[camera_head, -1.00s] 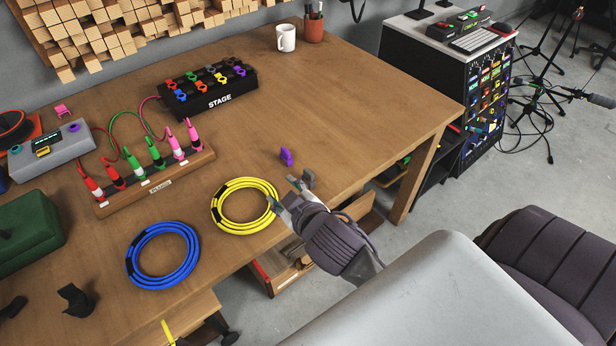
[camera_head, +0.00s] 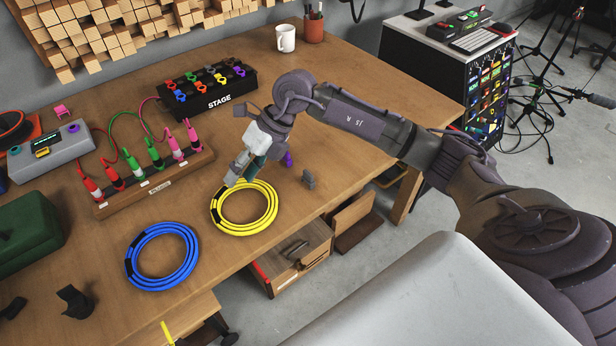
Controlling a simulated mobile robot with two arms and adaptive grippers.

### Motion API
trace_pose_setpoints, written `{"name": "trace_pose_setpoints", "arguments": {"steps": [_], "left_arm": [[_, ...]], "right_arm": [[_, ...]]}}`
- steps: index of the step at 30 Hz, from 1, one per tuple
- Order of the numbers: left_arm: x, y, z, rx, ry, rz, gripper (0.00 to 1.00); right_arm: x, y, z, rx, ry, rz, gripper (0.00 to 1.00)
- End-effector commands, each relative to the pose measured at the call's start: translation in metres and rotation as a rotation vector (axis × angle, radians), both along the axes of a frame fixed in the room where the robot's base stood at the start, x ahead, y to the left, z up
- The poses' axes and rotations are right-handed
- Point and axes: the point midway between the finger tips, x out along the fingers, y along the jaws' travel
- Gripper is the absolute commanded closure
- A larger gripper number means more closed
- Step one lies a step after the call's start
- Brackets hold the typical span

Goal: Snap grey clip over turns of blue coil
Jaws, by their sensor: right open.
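The blue coil (camera_head: 162,256) lies flat on the wooden table left of the yellow coil (camera_head: 244,207). Dark bands show on its sides. A small grey clip (camera_head: 308,180) stands on the table near its front edge, right of the yellow coil. My right gripper (camera_head: 231,181) points down over the far-left side of the yellow coil. It is open with nothing visible in it; I cannot tell whether it touches the coil. My left gripper is not in view.
A purple clip (camera_head: 287,160) is partly behind my right wrist. A black clip (camera_head: 75,300) lies at the front left. A plug rack (camera_head: 158,184) and STAGE box (camera_head: 208,90) stand behind the coils. An open drawer (camera_head: 292,258) juts out below the table edge.

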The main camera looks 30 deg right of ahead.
Motion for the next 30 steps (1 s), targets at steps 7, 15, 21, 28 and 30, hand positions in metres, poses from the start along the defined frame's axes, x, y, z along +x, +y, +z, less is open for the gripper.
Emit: {"name": "trace_pose_setpoints", "arguments": {"steps": [7, 15, 21, 28, 30], "left_arm": [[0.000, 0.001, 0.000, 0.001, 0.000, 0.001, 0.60], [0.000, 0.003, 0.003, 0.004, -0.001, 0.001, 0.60], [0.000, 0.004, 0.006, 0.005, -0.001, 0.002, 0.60], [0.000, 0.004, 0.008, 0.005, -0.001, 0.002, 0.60], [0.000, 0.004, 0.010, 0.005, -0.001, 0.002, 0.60]], "right_arm": [[0.008, -0.147, 0.010, -0.530, 0.138, -0.133, 0.52], [0.003, -0.172, -0.012, -0.620, 0.182, -0.167, 0.52], [0.003, -0.171, -0.050, -0.617, 0.180, -0.166, 0.52], [0.004, -0.170, -0.070, -0.615, 0.175, -0.165, 0.52], [0.003, -0.169, -0.076, -0.615, 0.177, -0.164, 0.52]]}}
